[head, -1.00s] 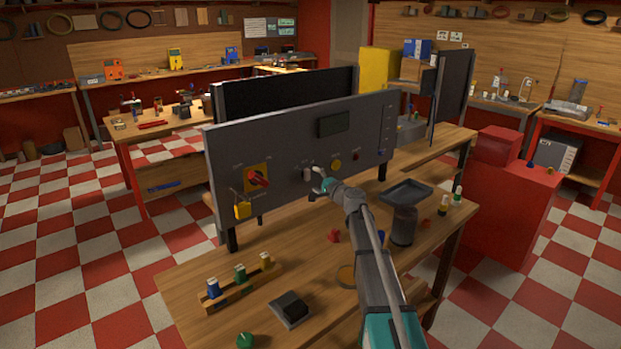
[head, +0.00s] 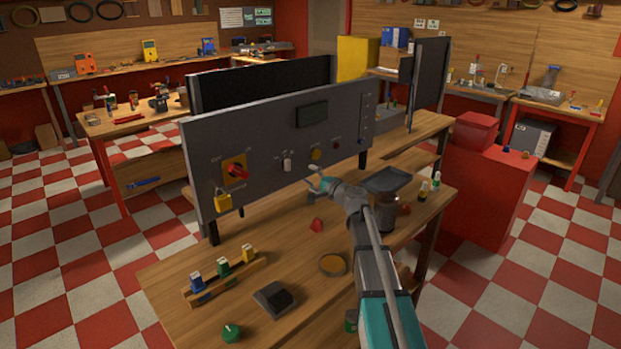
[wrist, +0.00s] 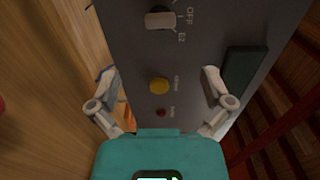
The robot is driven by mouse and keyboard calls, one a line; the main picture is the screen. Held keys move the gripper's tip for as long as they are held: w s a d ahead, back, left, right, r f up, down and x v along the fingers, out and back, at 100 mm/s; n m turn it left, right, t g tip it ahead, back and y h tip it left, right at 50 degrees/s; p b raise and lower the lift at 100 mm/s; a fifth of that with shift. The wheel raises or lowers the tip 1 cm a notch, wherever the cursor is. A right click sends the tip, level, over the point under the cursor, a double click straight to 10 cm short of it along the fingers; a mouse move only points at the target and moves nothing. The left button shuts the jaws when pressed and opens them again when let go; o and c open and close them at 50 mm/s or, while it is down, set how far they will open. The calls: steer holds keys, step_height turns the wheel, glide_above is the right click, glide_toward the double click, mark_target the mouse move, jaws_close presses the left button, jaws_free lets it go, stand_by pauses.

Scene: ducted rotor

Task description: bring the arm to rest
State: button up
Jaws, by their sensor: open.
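My gripper (head: 318,183) is open and empty, in front of the grey control panel (head: 262,150) and a little right of and below its white selector switch (head: 287,165). In the wrist view the two fingers of my gripper (wrist: 160,88) are spread wide. Between and beyond them show the panel face, the white selector switch (wrist: 160,19), a yellow button (wrist: 159,86) and a small red button (wrist: 161,112). My arm reaches from the bottom right of the head view over the workbench (head: 230,258).
On the bench stand a dark tray (head: 386,180), a rack with several coloured-cap bottles (head: 223,268), a black block (head: 275,298), a green knob (head: 231,332) and a red piece (head: 317,225). A yellow padlock (head: 223,201) hangs on the panel. A red cabinet (head: 487,195) stands right.

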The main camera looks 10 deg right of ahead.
steer(key=s+a+f+n+g+h+p, duration=0.1)
steer(key=s+a+f+n+g, duration=0.2)
steer(key=s, duration=0.5)
steer(key=s+a+f+n+g+h+p, duration=0.1)
steer(key=s+a+f+n+g, duration=0.3)
steer(key=s, duration=0.5)
steer(key=s+a+f+n+g+h+p, duration=0.1)
steer(key=s+a+f+n+g+h, duration=0.1)
steer(key=s+f+g, duration=0.3)
steer(key=shift+s+a+f+n, duration=0.2)
steer(key=shift+s+a+n, duration=0.1)
steer(key=shift+s, duration=0.25)
steer(key=shift+s+a+f+n, duration=0.15)
steer(key=shift+s+a+n, duration=0.1)
steer(key=shift+s, duration=0.35)
steer(key=shift+s+a+f+n, duration=0.2)
steer(key=shift+s+a+n, duration=0.1)
steer(key=shift+s, duration=0.25)
steer(key=s+d+f+n+g+h+p, duration=0.1)
steer(key=s+d+g+h, duration=0.2)
steer(key=s, duration=0.7)
steer(key=shift+s+d+f+g+h, duration=0.35)
steer(key=shift+d+h, duration=0.4)
steer(key=shift+h, duration=0.25)
steer(key=shift+r, duration=0.1)
